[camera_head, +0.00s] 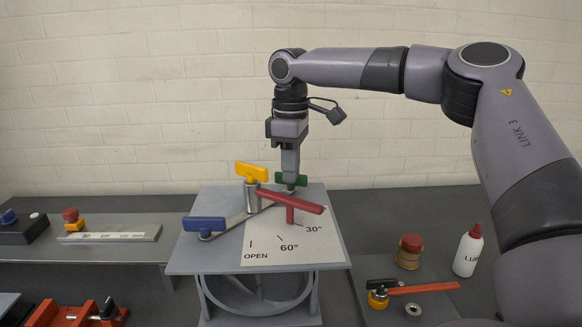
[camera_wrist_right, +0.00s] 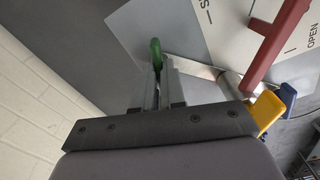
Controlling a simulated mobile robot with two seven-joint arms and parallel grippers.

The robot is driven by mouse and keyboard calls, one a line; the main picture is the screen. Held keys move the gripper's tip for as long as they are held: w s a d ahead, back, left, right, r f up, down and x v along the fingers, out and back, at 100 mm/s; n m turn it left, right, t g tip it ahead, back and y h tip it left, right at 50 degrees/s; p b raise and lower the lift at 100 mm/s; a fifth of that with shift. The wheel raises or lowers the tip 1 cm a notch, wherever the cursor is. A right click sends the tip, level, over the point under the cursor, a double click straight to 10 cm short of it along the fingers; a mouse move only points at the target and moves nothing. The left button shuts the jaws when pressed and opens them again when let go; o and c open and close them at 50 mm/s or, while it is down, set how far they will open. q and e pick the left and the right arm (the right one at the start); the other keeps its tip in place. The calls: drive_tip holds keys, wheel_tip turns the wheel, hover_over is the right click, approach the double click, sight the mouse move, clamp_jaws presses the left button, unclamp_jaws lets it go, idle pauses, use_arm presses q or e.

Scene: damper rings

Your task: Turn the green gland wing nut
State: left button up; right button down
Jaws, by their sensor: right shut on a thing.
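The green gland wing nut (camera_head: 291,179) stands on the grey damper box, near the back right end of a metal bar. My right gripper (camera_head: 291,172) comes straight down from above and is shut on the green wing nut. In the right wrist view the green wing (camera_wrist_right: 155,50) sticks out between the fingertips (camera_wrist_right: 160,66). Part of the nut is hidden by the fingers. My left gripper is in neither view.
A red handle (camera_head: 291,203) lies just in front of the nut. A yellow wing nut (camera_head: 251,172) and a blue wing nut (camera_head: 204,224) stand to its left. The white angle plate (camera_head: 270,250) is marked OPEN, 60° and 30°.

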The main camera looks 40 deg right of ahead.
drive_tip(key=c, duration=1.2)
unclamp_jaws()
drive_tip(key=shift+f, duration=0.1)
drive_tip(key=shift+o, duration=0.2)
drive_tip(key=shift+r, duration=1.05)
drive_tip(key=shift+r, duration=3.05)
drive_tip(key=shift+f, duration=0.5)
